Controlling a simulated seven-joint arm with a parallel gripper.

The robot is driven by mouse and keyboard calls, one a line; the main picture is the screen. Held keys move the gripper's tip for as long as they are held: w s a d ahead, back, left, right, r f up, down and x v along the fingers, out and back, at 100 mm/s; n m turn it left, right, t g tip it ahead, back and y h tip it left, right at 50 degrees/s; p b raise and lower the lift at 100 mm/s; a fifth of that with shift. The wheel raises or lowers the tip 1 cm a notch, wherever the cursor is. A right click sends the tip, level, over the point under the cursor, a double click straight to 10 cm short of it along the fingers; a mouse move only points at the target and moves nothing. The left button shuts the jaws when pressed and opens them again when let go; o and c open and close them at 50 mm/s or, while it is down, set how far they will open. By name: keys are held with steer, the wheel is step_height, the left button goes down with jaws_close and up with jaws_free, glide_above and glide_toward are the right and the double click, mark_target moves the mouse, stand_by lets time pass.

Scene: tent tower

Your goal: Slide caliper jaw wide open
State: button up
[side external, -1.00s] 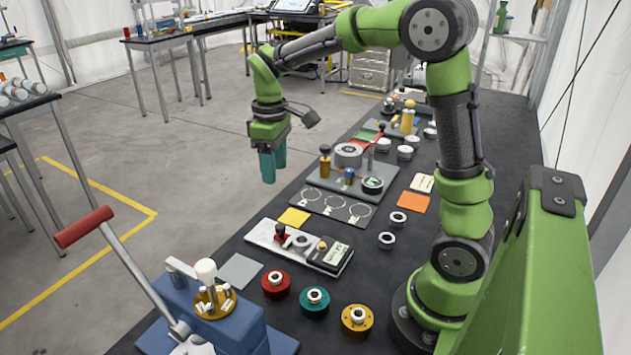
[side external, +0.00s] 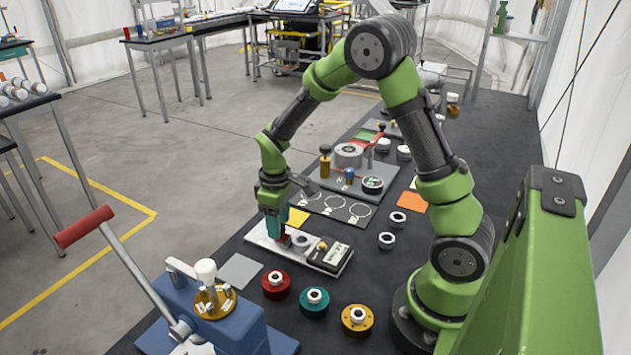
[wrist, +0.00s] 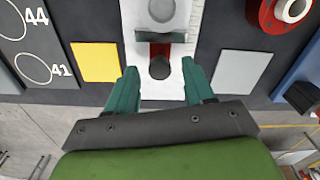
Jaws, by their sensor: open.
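The caliper is a pale plate (side external: 258,237) with a red sliding jaw (side external: 286,243), a grey ring (side external: 301,241) and a block with a display (side external: 336,254). In the wrist view the red jaw (wrist: 160,50) carries a dark round knob (wrist: 159,68) and a grey upright face close to the ring (wrist: 162,9). My gripper (side external: 277,238) is low over the red jaw's end of the plate. In the wrist view my gripper (wrist: 162,78) is open, with one teal finger on each side of the knob and gaps between. The side view partly hides the knob behind the fingers.
A yellow square (side external: 297,217) and a board with circles (side external: 340,206) lie behind the caliper. A grey square (side external: 240,270) and red (side external: 276,285), teal (side external: 314,302) and yellow (side external: 356,320) round holders stand in front. A blue lever press (side external: 225,325) is at front left.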

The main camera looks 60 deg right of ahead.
steer(key=shift+c, duration=0.2)
steer(key=c, duration=0.9)
steer(key=shift+w, duration=1.1)
steer(key=o, duration=0.9)
steer(key=shift+o, duration=0.2)
step_height(320, 180, up, 17)
